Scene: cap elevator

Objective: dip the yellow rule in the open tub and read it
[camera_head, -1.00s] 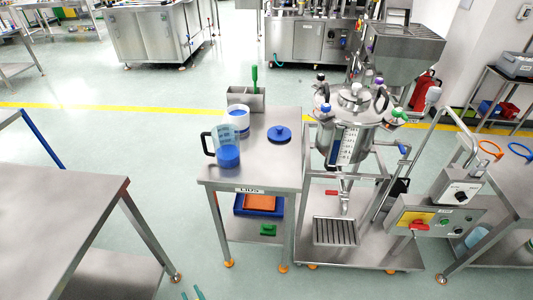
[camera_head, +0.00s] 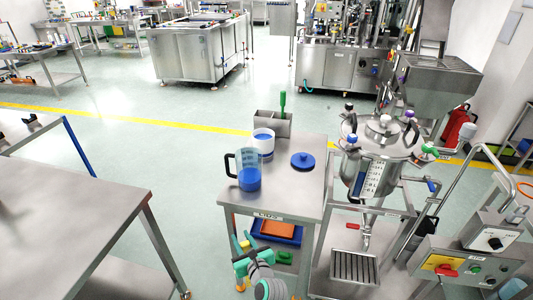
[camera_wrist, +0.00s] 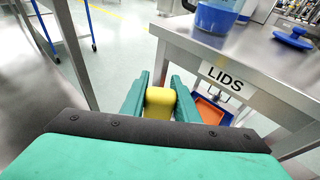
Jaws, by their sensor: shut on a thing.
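My gripper (camera_wrist: 159,100) has green fingers and is shut on a yellow piece, which I take to be the yellow rule (camera_wrist: 160,103). In the head view my gripper (camera_head: 243,254) is low, in front of the lids table, with a yellow strip (camera_head: 239,270) hanging at it. The open tub (camera_head: 264,144) is white with blue contents and stands on the table behind the jug. The gripper is well below and in front of the tub, apart from it. The rule's markings are not readable.
The lids table (camera_head: 293,190) also holds a clear jug (camera_head: 248,176) with blue liquid, a blue lid (camera_head: 302,160) and a steel caddy (camera_head: 272,124) with a green handle. A steel vessel (camera_head: 381,143) stands at right. Another steel table (camera_head: 75,215) is at left.

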